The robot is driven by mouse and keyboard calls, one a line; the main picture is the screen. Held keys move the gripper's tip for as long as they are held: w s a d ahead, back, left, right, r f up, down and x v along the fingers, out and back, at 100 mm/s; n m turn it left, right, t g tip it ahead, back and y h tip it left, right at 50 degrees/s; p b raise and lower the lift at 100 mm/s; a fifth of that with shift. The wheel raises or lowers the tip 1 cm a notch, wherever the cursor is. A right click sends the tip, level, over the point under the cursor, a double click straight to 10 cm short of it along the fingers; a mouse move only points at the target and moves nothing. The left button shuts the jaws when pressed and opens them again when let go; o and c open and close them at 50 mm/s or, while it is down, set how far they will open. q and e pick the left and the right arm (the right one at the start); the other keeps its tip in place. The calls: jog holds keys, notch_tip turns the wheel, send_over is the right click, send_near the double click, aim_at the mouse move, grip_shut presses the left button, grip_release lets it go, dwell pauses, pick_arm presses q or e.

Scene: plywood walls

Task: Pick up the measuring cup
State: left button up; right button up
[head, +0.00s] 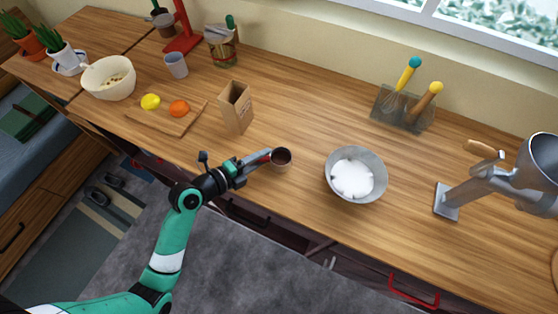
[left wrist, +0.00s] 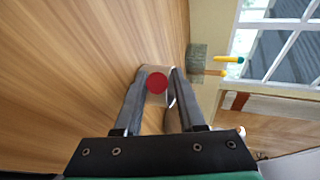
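The measuring cup (head: 281,157) is a small round cup with a dark brown inside, near the counter's front edge. A reddish part shows at its left side. My left gripper (head: 264,158) reaches to it from the left, with its fingers at that reddish part. In the left wrist view, a round red end (left wrist: 157,83) shows between my two finger tips, with a pale rim of the cup behind it. The fingers stand apart, with a gap beside the red end; firm contact is not visible. My right gripper is not in view.
A metal bowl of white powder (head: 356,176) stands right of the cup, and a mixer (head: 470,190) farther right. A paper carton (head: 236,108) and a cutting board (head: 165,121) with fruit lie behind left. A utensil holder (head: 402,108) stands at the back wall.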

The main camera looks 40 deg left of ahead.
pick_arm(q)
grip_shut()
jog(key=shift+f, duration=0.25)
dwell(0.8)
